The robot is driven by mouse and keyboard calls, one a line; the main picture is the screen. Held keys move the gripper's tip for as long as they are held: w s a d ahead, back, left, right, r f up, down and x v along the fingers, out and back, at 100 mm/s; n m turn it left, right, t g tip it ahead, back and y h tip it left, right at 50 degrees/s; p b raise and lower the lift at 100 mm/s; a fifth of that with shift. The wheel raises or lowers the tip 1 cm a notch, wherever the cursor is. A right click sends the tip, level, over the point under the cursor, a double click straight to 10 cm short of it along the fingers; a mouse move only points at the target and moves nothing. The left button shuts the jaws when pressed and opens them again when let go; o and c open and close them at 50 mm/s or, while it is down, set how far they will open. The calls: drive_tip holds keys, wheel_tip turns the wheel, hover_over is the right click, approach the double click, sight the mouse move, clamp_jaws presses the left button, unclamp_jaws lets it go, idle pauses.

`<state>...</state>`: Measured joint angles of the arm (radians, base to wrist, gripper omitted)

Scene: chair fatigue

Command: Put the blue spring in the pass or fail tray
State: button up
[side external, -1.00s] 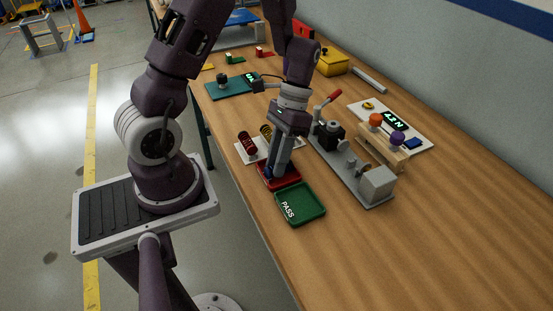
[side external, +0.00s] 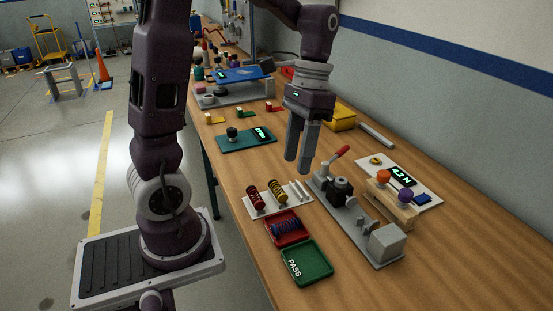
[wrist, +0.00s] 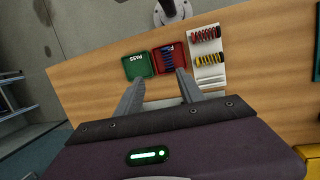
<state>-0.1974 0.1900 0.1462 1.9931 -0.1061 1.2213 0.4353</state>
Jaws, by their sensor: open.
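The blue spring (side external: 285,227) lies in the red tray (side external: 275,240), and it also shows in the wrist view (wrist: 168,58). The red tray's lettering is partly covered; an F shows in the wrist view (wrist: 164,49). The green tray (side external: 318,251) marked PASS is empty and sits beside the red one, also in the wrist view (wrist: 147,71). My gripper (side external: 297,165) is open and empty, raised above the bench behind the trays. Its two fingers also show in the wrist view (wrist: 159,82), apart with nothing between them.
A white rack (side external: 266,212) holds a red spring (side external: 256,198) and a yellow spring (side external: 278,191) beside the red tray. A grey fixture with a red-handled lever (side external: 340,152) stands right of the trays. The bench front right is clear.

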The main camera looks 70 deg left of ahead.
drive_tip(key=s+d+r+t+y, duration=0.1)
drive_tip(key=s+d+r+t, duration=0.1)
drive_tip(key=s+d+t, duration=0.1)
drive_tip(key=s+d+r+t, duration=0.3)
drive_tip(key=s+t, duration=0.2)
drive_tip(key=s, duration=0.3)
drive_tip(key=shift+d+r+y, duration=0.15)
drive_tip(key=shift+r+y, duration=0.15)
drive_tip(key=shift+y, duration=0.1)
idle(0.3)
